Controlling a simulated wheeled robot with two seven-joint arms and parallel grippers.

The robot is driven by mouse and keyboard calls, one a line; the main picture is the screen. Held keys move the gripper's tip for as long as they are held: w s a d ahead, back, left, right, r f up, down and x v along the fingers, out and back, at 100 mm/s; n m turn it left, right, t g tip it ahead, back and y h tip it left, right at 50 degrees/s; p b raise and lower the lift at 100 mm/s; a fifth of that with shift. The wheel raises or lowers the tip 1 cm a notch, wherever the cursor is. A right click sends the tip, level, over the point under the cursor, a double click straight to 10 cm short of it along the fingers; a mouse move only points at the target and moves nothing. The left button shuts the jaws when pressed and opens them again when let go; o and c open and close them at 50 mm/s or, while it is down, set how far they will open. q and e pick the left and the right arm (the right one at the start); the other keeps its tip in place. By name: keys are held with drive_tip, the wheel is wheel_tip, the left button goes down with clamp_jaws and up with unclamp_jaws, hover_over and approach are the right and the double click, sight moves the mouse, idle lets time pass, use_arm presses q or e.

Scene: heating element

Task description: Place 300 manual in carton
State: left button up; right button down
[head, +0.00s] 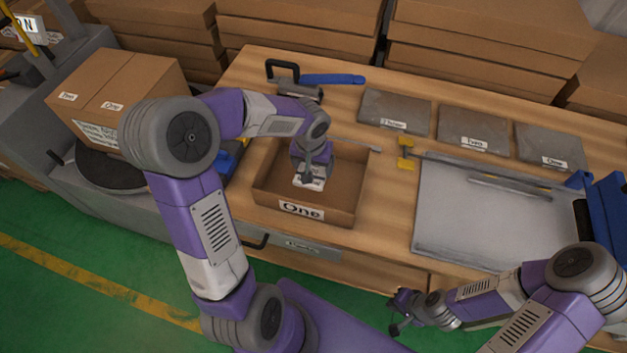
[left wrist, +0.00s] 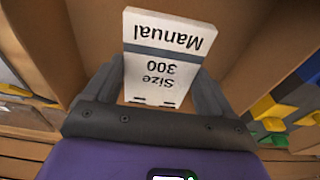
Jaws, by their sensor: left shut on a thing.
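The 300 manual (left wrist: 162,58) is a small white booklet printed "Manual Size 300". My left gripper (left wrist: 157,85) is shut on it, with one finger on each side. In the head view the manual (head: 309,183) shows below my left gripper (head: 311,174), over the inside of the open carton (head: 301,211) labelled "One". Whether the manual touches the carton floor cannot be told. My right gripper (head: 398,312) is at the lower middle, in front of the table and away from the carton; its jaw state is unclear.
A closed box (head: 118,90) stands left on a dark round platform. Several grey packets (head: 472,130) lie at the table's back right. A metal plate (head: 470,220) with yellow stops lies right of the carton. A blue-handled tool (head: 332,79) lies behind it.

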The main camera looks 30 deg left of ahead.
use_arm(q)
wheel_tip(320, 180, down, 6)
drive_tip(key=shift+f+b, duration=0.1)
drive_tip(key=shift+b, duration=0.75)
drive_tip(key=shift+f, duration=0.2)
drive_tip(key=o, duration=1)
drive_tip(key=shift+r, duration=0.25)
drive_tip(key=r+p, duration=0.1)
drive_tip(key=r, duration=0.3)
drive_tip(key=s+r+p, duration=0.1)
drive_tip(key=r, duration=0.3)
drive_tip(key=r+p, duration=0.1)
drive_tip(key=r, duration=0.3)
drive_tip(key=shift+s+d+p, duration=0.25)
drive_tip(key=shift+s+p, duration=0.1)
drive_tip(key=shift+s, duration=0.05)
drive_tip(key=shift+f, duration=0.15)
